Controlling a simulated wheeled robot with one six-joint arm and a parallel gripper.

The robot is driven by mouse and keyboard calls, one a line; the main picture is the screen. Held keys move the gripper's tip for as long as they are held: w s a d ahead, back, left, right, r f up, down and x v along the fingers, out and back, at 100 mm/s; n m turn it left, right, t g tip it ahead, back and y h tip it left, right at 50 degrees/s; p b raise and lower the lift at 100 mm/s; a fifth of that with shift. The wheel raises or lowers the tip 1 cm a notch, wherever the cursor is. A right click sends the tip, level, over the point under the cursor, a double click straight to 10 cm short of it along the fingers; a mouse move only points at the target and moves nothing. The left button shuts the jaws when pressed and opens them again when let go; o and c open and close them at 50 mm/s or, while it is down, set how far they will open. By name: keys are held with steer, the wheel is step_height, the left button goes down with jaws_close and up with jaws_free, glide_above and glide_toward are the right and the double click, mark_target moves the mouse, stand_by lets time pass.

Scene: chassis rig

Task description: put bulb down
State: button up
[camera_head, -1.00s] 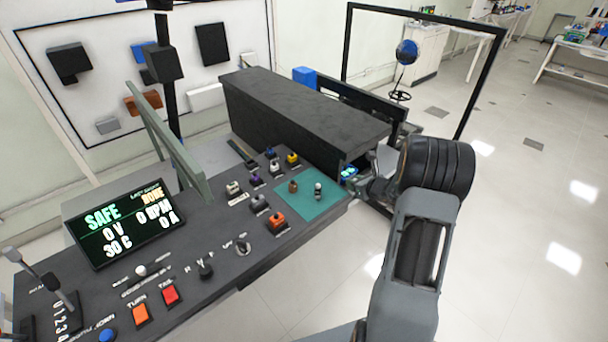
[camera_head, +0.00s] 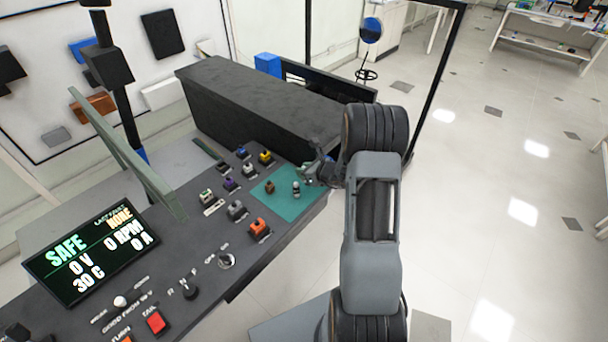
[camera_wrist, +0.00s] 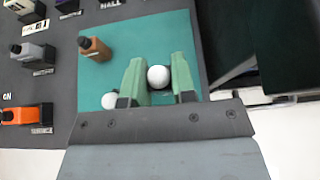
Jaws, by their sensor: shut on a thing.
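A white round bulb (camera_wrist: 158,77) sits between the two green fingers of my gripper (camera_wrist: 160,88) in the wrist view, above the teal mat (camera_wrist: 172,30). My gripper is shut on this bulb. A second white bulb (camera_wrist: 109,100) is on the mat just left of the left finger, partly hidden by it. In the head view, my gripper (camera_head: 314,168) is at the right edge of the mat (camera_head: 268,207), beside a white-topped bulb (camera_head: 296,184). The held bulb is not clear in the head view. A brown piece (camera_wrist: 95,48) stands on the mat.
Several coloured connector blocks, including an orange one (camera_head: 259,228), sit on the dark panel left of the mat. A long black box (camera_head: 265,95) rises behind it. A lit display (camera_head: 92,252) is at the left. Open floor lies to the right.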

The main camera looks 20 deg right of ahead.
steer(key=shift+f, duration=1.05)
steer(key=shift+f+b, duration=0.25)
steer(key=shift+b, duration=0.05)
steer(key=o, duration=0.9)
steer(key=shift+r, duration=0.15)
